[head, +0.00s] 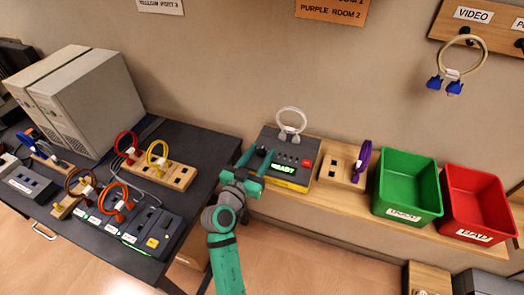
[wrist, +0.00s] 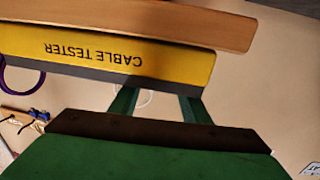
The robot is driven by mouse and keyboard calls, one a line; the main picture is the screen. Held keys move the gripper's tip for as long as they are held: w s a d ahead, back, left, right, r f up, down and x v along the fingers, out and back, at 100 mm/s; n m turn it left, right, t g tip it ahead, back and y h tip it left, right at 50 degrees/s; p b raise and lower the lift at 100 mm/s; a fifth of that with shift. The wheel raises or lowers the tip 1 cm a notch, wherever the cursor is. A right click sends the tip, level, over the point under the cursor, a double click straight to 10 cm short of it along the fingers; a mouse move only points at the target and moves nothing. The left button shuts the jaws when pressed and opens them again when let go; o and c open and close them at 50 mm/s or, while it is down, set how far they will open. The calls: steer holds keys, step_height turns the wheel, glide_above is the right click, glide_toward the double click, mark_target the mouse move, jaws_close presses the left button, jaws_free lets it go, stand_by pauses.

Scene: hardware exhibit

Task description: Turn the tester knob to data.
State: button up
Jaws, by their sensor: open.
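The cable tester (head: 297,182) is a dark box with a yellow front edge on the wooden shelf, with a green display reading READY and a red button. In the wrist view its yellow front, lettered CABLE TESTER (wrist: 95,52), appears upside down. My gripper (head: 257,161) is at the tester's left end, in front of or over its panel. The gap to the panel cannot be judged. Its fingers (wrist: 158,105) are apart, with nothing seen between them except part of a thin white loop. The knob and its markings cannot be made out; my gripper covers the panel's left part.
A white cable (head: 291,122) loops up behind the tester. Right of it are a wooden block (head: 336,162) with a purple cable, a green bin (head: 408,185) and a red bin (head: 478,200). A dark table (head: 205,155) with cables and devices stands left.

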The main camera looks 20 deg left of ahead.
steer(key=shift+w+d, duration=0.1)
steer(key=shift+w, duration=0.75)
steer(key=c, duration=1)
steer(key=shift+m+h, duration=0.5)
steer(key=shift+h, duration=0.3)
steer(key=shift+c, duration=0.2)
steer(key=m+g+h, duration=0.2)
steer(key=h, duration=0.2)
steer(key=m+g+h, duration=0.2)
steer(key=m+h, duration=0.1)
steer(key=shift+m+h, duration=0.3)
steer(key=shift+h, duration=0.1)
steer(key=shift+m+g+h, duration=1.6)
steer(key=shift+g+h, duration=0.1)
steer(key=shift+g, duration=0.2)
steer(key=shift+d+f, duration=0.1)
steer(key=o, duration=1)
steer(key=shift+o, duration=0.2)
